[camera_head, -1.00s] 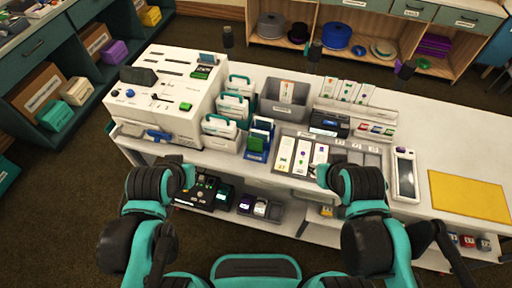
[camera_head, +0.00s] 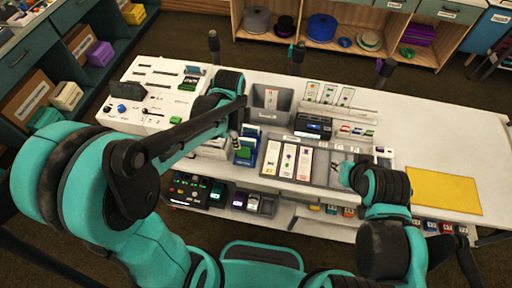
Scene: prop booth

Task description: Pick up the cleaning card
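I cannot read which card is the cleaning card. Several white cards with coloured marks lie in the grey tray (camera_head: 321,172) on the counter, one of them a white card with a purple mark (camera_head: 289,161). Another card (camera_head: 271,98) stands in a grey bin (camera_head: 268,115), and more cards (camera_head: 328,93) stand in a rack behind. My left gripper (camera_head: 235,140) hangs over the counter beside a blue-and-white card holder (camera_head: 246,151); its fingers are small and partly hidden by the arm.
A white machine (camera_head: 150,93) with knobs and slots stands at the counter's left. A black device (camera_head: 312,126) sits behind the tray. A yellow mat (camera_head: 443,191) lies at the right, with bare counter around it. Small boxes (camera_head: 188,190) sit on the shelf below.

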